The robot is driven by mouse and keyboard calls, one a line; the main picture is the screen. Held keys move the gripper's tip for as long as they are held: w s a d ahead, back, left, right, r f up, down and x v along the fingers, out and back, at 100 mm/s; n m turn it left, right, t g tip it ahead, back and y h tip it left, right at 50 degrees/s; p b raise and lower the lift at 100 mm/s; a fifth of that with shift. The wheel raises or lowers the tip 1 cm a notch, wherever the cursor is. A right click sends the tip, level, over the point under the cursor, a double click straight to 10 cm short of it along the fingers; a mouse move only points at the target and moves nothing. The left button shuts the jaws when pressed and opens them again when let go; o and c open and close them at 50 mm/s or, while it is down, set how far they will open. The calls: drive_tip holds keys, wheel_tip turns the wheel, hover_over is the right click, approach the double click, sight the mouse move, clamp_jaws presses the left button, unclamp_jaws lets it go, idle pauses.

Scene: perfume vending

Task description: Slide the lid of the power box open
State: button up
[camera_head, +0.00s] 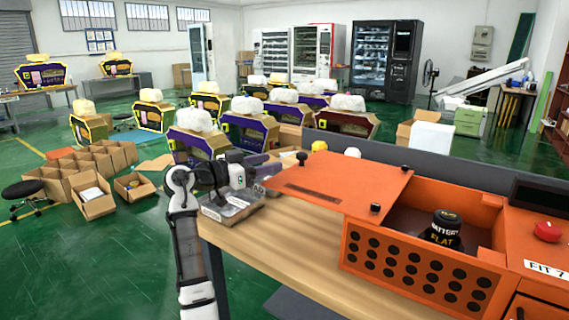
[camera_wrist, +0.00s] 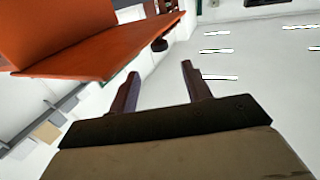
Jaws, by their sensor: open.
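The orange lid (camera_head: 340,181) of the power box (camera_head: 420,270) lies to the left, overhanging the table. The box's compartment is uncovered on its right side. A black battery (camera_head: 445,229) marked "BATTERY FLAT" stands inside it. Small black knobs sit at the lid's corners. My gripper (camera_head: 272,168) is beside the lid's left end in the head view, apart from the knobs as far as I can tell. In the wrist view my gripper (camera_wrist: 160,70) is open with nothing between its fingers. The lid (camera_wrist: 95,45) and a black knob (camera_wrist: 159,44) show beyond the fingers.
A red button (camera_head: 547,231) and a dark screen are at the right. Cardboard boxes (camera_head: 95,200) and several perfume machines stand on the green floor behind.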

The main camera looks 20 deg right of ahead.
drive_tip(key=v, duration=0.2)
drive_tip(key=shift+a, duration=0.35)
